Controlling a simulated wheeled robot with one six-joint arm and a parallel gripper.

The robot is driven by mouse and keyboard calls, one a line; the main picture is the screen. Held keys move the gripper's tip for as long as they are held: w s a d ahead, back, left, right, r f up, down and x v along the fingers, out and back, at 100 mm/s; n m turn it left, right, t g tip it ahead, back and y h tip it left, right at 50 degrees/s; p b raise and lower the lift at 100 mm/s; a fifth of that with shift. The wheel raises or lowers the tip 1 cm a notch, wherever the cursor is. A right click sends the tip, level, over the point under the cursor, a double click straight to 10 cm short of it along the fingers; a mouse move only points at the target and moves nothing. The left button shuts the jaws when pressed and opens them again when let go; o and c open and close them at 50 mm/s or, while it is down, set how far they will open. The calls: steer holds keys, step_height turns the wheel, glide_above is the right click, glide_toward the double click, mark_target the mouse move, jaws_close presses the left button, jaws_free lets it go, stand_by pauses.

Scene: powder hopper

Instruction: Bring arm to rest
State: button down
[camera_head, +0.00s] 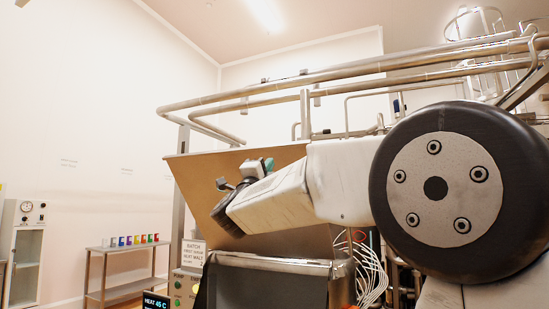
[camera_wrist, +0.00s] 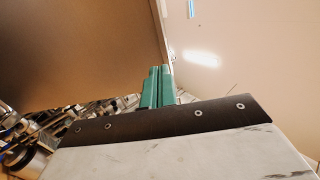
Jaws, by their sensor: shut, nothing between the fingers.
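My arm reaches across the right half of the head view, with its white link in front of the hopper's brown slanted panel (camera_head: 203,178). My gripper (camera_head: 268,164) shows only as a small teal tip beyond the end of the arm, partly hidden. In the wrist view its two green fingers (camera_wrist: 158,84) lie side by side, shut and empty, pointing up. The brown panel (camera_wrist: 75,50) fills the upper left of the wrist view, close to the fingers. I cannot tell the exact gap between them.
Metal pipe rails (camera_head: 330,75) run above my arm. White cables (camera_head: 370,265) hang below it. A control box with a sign (camera_head: 193,253) and a heat display (camera_head: 155,301) stand low. A bench with coloured cups (camera_head: 125,275) and a cabinet (camera_head: 25,255) are at left.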

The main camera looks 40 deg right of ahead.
steer(key=v, duration=0.5)
steer(key=shift+s, duration=0.1)
steer(key=w+a+f+n+t+y, duration=0.35)
steer(key=f+n+y, duration=0.25)
steer(key=n+y, duration=0.2)
steer(key=w+a+f+n+t+y, duration=0.35)
steer(key=w+f+n+y, duration=0.2)
steer(key=n+y, duration=0.25)
steer(key=s+a+f+n+g+y, duration=0.3)
steer(key=a+f+n, duration=0.1)
steer(key=f, duration=0.3)
steer(key=s+a+f+n+g+y, duration=0.3)
steer(key=a+f+y, duration=0.1)
steer(key=f, duration=0.3)
steer(key=s+a+f+n+g, duration=0.3)
steer(key=s+f+n+g, duration=0.3)
steer(key=s+f, duration=0.7)
steer(key=s+d+f+g, duration=0.1)
steer(key=s+f+g, duration=0.1)
steer(key=s, duration=0.8)
steer(key=s+d+f+n+g, duration=0.1)
steer(key=s+g, duration=0.3)
steer(key=s, duration=0.7)
steer(key=shift+d+f+h, duration=0.25)
steer(key=shift+f+h, duration=0.05)
steer(key=shift+f, duration=0.05)
